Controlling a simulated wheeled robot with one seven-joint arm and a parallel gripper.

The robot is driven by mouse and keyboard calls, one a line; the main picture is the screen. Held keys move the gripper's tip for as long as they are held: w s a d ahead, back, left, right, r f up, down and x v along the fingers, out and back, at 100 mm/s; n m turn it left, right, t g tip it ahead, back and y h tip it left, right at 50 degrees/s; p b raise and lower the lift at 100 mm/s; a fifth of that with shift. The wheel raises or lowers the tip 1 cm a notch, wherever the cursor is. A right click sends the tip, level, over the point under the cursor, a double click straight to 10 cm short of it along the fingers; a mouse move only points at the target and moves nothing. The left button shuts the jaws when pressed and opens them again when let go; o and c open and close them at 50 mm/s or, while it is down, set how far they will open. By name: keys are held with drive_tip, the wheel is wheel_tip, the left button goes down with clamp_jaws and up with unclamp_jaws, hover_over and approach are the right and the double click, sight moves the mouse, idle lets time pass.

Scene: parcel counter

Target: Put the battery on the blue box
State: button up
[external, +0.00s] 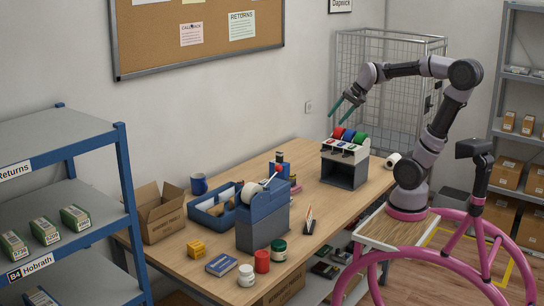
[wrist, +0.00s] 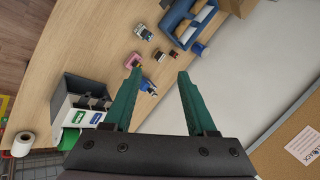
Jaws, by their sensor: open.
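My gripper (wrist: 156,74) is open and empty, high above the back of the counter. It also shows in the external view (external: 338,106). I cannot single out the battery for sure; several small items stand on the counter in the wrist view, including a blue-and-white one (wrist: 149,87), a pink one (wrist: 133,61) and a brown one (wrist: 173,55). A flat blue box-like item with pale lettering (external: 221,264) lies at the near edge of the counter. Another small blue item (external: 281,158) stands behind the tape dispenser. I cannot tell which is the blue box.
The wooden counter (external: 330,215) holds a grey label-roll holder (external: 345,168), a blue tape dispenser (external: 262,222), a blue tray (external: 205,219), an open carton (external: 160,218), a blue mug (external: 198,184), a yellow block (external: 196,249) and several jars. The right part of the counter is mostly clear.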

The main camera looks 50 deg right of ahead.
drive_tip(key=s+a+f+n, duration=0.1)
drive_tip(key=s+f+n, duration=0.1)
drive_tip(key=s+n, duration=0.4)
drive_tip(key=s, duration=0.3)
drive_tip(key=shift+a+f+n+t+h, duration=0.15)
drive_tip(key=shift+a+n+t+h, duration=0.15)
drive_tip(key=shift+a+t+h, duration=0.1)
